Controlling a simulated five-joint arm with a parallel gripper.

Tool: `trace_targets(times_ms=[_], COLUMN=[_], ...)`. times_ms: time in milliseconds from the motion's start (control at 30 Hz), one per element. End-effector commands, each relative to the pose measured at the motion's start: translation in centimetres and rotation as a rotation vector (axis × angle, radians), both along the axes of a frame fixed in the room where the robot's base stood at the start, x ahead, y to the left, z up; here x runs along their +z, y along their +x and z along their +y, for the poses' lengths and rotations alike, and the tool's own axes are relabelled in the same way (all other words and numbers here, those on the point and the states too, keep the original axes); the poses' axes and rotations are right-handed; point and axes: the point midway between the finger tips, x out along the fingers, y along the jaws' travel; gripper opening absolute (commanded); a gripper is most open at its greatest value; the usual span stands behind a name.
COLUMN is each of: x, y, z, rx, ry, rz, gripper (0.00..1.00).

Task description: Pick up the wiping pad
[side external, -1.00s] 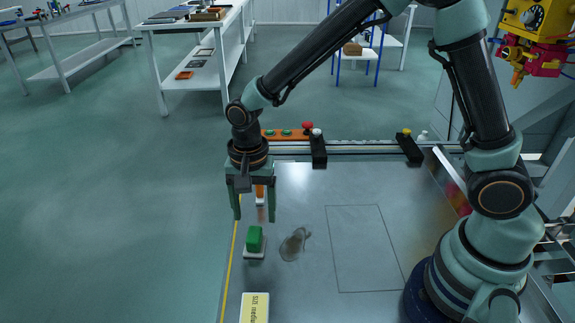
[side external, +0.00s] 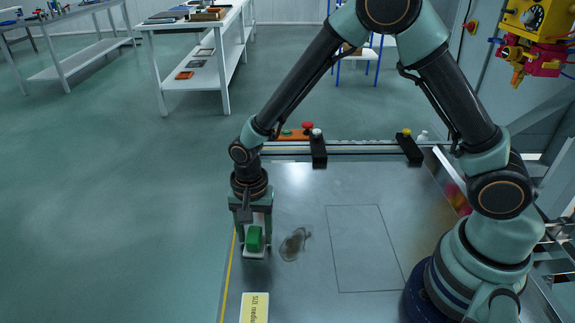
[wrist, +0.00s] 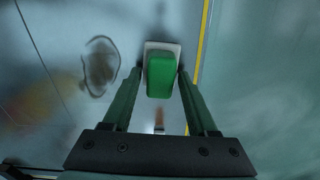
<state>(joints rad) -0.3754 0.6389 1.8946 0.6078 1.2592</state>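The wiping pad (side external: 254,238) is a green block on a pale flat base, lying on the metal table near its left edge. It also shows in the wrist view (wrist: 160,75), between the fingertips. My gripper (side external: 254,236) has come down around it, pointing downward, with one finger on each side. In the wrist view my gripper (wrist: 160,72) looks open, with narrow gaps beside the green block. Contact with the pale base cannot be told. A brown smudge (side external: 294,243) lies on the table right of the pad.
A yellow labelled block (side external: 255,307) stands in front of the pad. A rail with dark clamps (side external: 318,150) runs along the back. A thin outlined rectangle (side external: 364,248) marks bare table at right.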

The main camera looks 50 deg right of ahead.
Motion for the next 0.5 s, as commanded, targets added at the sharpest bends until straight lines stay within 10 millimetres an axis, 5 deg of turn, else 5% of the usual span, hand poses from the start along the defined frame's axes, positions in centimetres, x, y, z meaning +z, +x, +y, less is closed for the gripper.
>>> trace_targets(times_ms=[33,133,500], x=[0.01,0.02,0.54], y=[0.0,0.0,0.04], z=[0.0,0.0,0.01], rx=[0.0,0.0,0.0], ry=[0.0,0.0,0.001], rz=[0.0,0.0,-0.002], gripper=[0.34,0.0,0.0])
